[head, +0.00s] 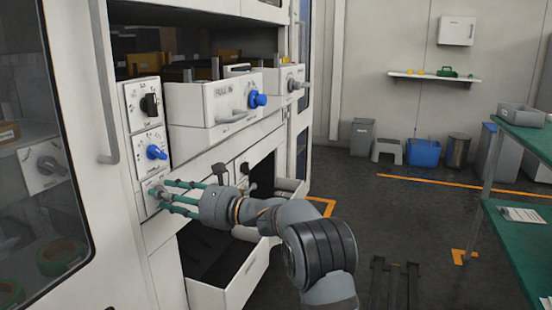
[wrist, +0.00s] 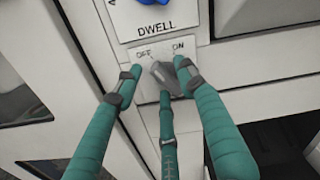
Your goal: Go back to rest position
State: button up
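My gripper (head: 168,194) has teal fingers and is at the front of the white cabinet (head: 108,195), at the lowest control panel of the left column. In the wrist view my gripper (wrist: 160,82) has its fingers spread around a grey switch knob (wrist: 167,78) on a plate marked OFF and ON. The right finger is close to the knob; I cannot tell whether it touches. Nothing is seen held. The knob's exact setting is unclear.
A blue knob (head: 156,152) and a black knob (head: 150,105) sit above the switch. A drawer (head: 213,103) with a handle stands out to the right, and a lower drawer (head: 232,281) is open below my arm. A green table (head: 525,145) is at right.

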jog(key=v, duration=1.2)
jog(key=w+a+m+p, duration=0.1)
jog(key=a, duration=0.2)
jog(key=w+a+m+p, duration=0.1)
jog(key=w+a+p, duration=0.1)
jog(key=a, duration=0.2)
jog(key=w+a+r+m+p, duration=0.1)
jog(key=a+p, duration=0.1)
jog(key=a, duration=0.2)
jog(key=shift+w, duration=0.2)
jog(key=m+p, duration=0.3)
jog(key=p, duration=0.1)
jog(key=shift+w+r, duration=0.1)
jog(key=shift+w, duration=0.05)
jog(key=s+d+m+p, duration=0.3)
jog(key=d+m, duration=0.3)
jog(key=d, duration=0.3)
jog(key=shift+d+f+p, duration=0.25)
jog(key=shift+f+p, duration=0.1)
jog(key=shift+p, duration=0.15)
